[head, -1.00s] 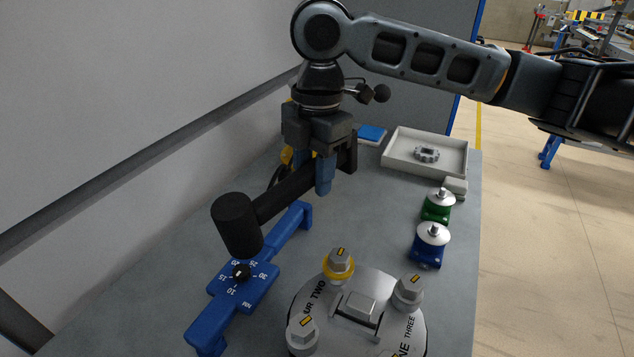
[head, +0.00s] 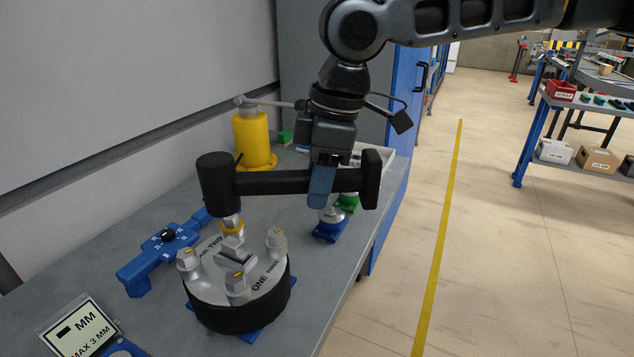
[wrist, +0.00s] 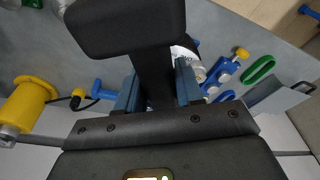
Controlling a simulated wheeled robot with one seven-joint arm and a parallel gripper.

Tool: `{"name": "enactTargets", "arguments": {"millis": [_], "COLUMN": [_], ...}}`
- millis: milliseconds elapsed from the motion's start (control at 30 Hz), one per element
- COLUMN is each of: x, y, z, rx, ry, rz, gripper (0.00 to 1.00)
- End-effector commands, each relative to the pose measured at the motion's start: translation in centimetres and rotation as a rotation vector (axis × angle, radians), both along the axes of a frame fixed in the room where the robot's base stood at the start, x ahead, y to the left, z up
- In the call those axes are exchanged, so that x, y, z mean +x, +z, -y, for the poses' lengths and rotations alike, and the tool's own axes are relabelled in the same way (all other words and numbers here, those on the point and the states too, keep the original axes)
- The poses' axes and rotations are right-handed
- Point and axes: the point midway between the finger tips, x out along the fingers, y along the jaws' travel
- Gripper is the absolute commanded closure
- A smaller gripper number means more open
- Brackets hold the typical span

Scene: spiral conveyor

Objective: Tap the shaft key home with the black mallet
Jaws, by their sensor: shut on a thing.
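The black mallet (head: 270,182) is held level by its handle between the blue fingers of my gripper (head: 320,193). Its thick cylindrical head is on the left; a black block is at the handle's other end. The handle also shows between the fingers in the wrist view (wrist: 155,75). The head hangs above the rear of a round grey-topped hub (head: 262,277), close to a yellow-collared bolt; I cannot tell if they touch. A grey block that may be the shaft key (head: 235,254) sits near the hub's middle, among the bolts. How deep it sits is unclear.
A blue gauge (head: 165,240) lies left of the hub, and a display sign (head: 80,325) stands front left. A yellow cylinder (head: 254,140) stands behind. A blue-based part (head: 331,228) is right of the hub, near the bench edge. Floor beyond is open.

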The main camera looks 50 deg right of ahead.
Motion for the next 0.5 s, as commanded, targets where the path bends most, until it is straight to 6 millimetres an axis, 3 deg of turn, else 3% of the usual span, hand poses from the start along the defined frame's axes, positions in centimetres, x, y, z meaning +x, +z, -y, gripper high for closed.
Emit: {"name": "enactTargets", "arguments": {"millis": [367,500], "x": [0.0,0.0], "y": [0.3,-1.6], "z": [-0.1,-0.1], "rx": [0.006,0.006], "ry": [0.001,0.002], "rz": [0.002,0.001], "gripper": [1.00,1.00]}}
